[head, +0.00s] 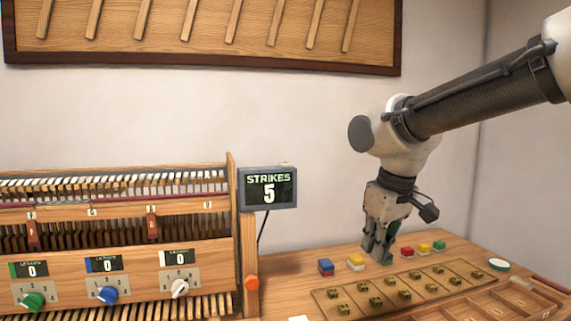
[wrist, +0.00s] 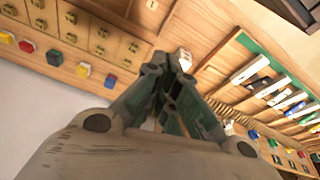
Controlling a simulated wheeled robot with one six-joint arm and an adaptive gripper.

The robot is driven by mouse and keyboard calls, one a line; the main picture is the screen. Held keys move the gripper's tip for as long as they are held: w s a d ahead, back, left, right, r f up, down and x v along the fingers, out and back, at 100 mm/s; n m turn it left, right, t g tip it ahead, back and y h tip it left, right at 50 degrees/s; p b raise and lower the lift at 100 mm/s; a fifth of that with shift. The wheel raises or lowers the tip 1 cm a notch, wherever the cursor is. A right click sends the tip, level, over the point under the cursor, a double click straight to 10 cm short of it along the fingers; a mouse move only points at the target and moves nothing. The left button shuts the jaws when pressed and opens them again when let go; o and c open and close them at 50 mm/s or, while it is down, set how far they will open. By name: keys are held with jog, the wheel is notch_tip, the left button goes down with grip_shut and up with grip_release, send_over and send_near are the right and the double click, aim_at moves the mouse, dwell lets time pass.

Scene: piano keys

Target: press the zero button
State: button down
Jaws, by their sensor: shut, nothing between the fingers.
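No button marked zero can be made out. An orange round button (head: 252,283) sits on the wooden post at the right end of the piano frame, below a display (head: 268,188) reading "STRIKES 5". My gripper (head: 380,257) is shut and empty, pointing down low over the table behind the brass-fitted board, well to the right of the orange button. In the wrist view my gripper (wrist: 175,82) has its fingers together, with a small white piece (wrist: 183,60) just beyond the tips. I cannot tell whether the tips touch the table.
Three small counters, each reading 0, stand above green, blue (head: 108,295) and white knobs. Blue-red (head: 326,267), yellow (head: 356,262), red (head: 407,251) and other coloured blocks flank my gripper. The brass-fitted board (head: 400,293) and a wooden tray (head: 520,300) lie in front.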

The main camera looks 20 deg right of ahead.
aim_at(285, 165)
jog(key=w+a+r+n+t, duration=0.1)
jog(key=w+a+r, duration=0.3)
jog(key=w, duration=0.3)
jog(key=w+a+r+n+t+h, duration=0.1)
jog(key=w+a+r, duration=0.3)
jog(key=w+r, duration=0.2)
jog(key=w+a+r+n+t, duration=0.1)
jog(key=w+a+r, duration=0.2)
jog(key=w, duration=0.6)
jog(key=shift+w+a+r+n+h, duration=0.2)
jog(key=shift+r, duration=0.3)
jog(key=shift+w+a+r+n+h, duration=0.2)
jog(key=shift+r, duration=0.3)
jog(key=shift+t+h, duration=0.3)
jog(key=shift+t, duration=0.3)
jog(key=w+r, duration=0.1)
jog(key=w+a+r, duration=0.1)
jog(key=r, duration=0.1)
jog(key=w+r, duration=0.2)
jog(key=shift+a+r, duration=0.15)
jog(key=shift+r, duration=0.1)
jog(key=shift+m+t+h, duration=0.3)
jog(key=shift+m+t, duration=0.1)
jog(key=shift+t, duration=0.3)
jog(key=r, duration=0.2)
jog(key=w+r, duration=0.1)
jog(key=d+r, duration=0.1)
jog(key=r, duration=0.1)
jog(key=shift+w+r, duration=0.15)
jog(key=shift+r, duration=0.2)
